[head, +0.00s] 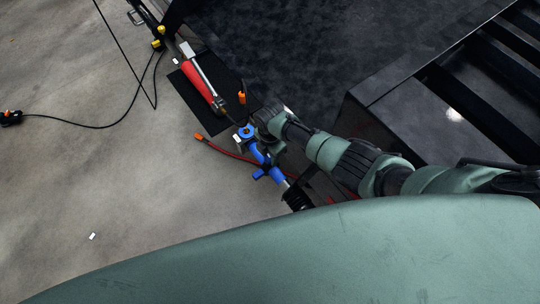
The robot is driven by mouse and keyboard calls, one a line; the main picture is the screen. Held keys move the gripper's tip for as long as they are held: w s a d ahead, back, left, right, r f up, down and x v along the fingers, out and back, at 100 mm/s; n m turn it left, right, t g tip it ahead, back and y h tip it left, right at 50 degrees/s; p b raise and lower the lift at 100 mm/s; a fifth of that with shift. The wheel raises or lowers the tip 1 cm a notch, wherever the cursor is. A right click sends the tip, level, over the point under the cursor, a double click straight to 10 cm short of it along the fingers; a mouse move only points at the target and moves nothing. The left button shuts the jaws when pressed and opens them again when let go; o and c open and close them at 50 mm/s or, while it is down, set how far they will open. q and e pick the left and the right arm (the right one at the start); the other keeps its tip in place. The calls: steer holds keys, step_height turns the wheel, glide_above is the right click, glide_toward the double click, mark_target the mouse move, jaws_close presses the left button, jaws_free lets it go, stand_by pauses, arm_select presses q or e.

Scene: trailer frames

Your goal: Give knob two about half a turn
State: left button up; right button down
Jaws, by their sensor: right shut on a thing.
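A blue fitting (262,157) with a round blue top (246,132) stands at the middle of the head view, beside a dark mat. I cannot tell which of its parts is knob two. My right gripper (259,138) reaches in from the right and is shut on a knob at the upper part of this fitting. The wrist and fingers cover the grasped part, so the knob's angle is hidden. My left gripper is out of view.
A red cylinder (197,83) lies on the dark mat (228,116) at upper left. A red hose with an orange end (199,137) runs beside the fitting. A black cable (95,127) crosses the concrete floor. A dark trailer frame (405,105) stands at right. The left floor is mostly clear.

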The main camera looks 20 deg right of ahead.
steer(key=shift+n, duration=0.6)
steer(key=c, duration=1)
jaws_free()
steer(key=shift+o, duration=0.2)
step_height(320, 180, up, 8)
steer(key=shift+f+p, duration=0.1)
steer(key=shift+p, duration=0.85)
